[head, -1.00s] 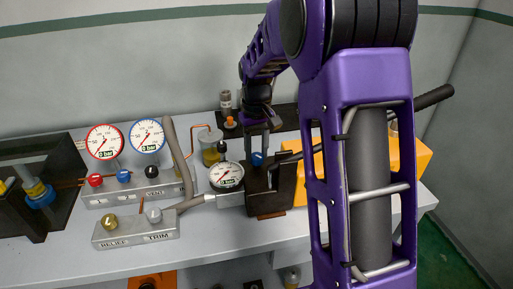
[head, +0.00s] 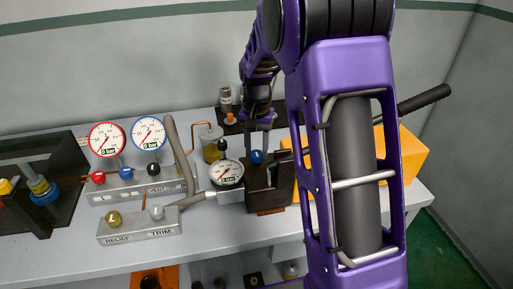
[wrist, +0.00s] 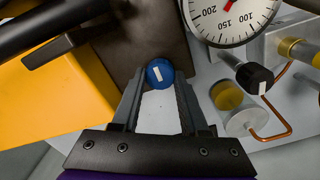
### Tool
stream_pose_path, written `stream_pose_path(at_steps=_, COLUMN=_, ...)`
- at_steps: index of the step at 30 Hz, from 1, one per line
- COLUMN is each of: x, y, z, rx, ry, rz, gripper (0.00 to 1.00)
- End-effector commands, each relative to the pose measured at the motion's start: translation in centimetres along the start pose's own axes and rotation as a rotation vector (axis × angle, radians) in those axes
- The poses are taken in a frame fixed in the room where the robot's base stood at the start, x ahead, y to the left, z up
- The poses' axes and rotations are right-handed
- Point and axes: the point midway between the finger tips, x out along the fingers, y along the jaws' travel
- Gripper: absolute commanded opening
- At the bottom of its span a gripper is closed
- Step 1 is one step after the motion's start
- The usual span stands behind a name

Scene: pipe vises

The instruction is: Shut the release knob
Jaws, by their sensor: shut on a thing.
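A round blue knob with a short white mark (wrist: 159,73) sits on top of the dark vise block (head: 259,203), and it also shows in the head view (head: 256,157). I take it for the release knob; no label on it is readable. The white mark runs nearly along the fingers in the wrist view, tilted slightly. My gripper (wrist: 159,80) comes down from above and its two fingertips are closed against the sides of the blue knob.
A white dial gauge (head: 227,173) stands just left of the vise. A black knob (wrist: 254,77) is near the fingers. Red and blue gauges (head: 107,139) (head: 149,133) stand left.

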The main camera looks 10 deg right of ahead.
Motion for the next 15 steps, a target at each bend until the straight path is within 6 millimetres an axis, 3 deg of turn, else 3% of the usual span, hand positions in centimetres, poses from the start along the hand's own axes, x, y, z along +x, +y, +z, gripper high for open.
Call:
stream_pose_path(at_steps=14, x=-0.04, y=0.01, z=-0.06, rx=0.015, ry=0.002, rz=-0.001, gripper=0.00)
stream_pose_path(at_steps=15, x=-0.04, y=0.00, z=-0.06, rx=0.015, ry=0.002, rz=-0.001, gripper=0.47)
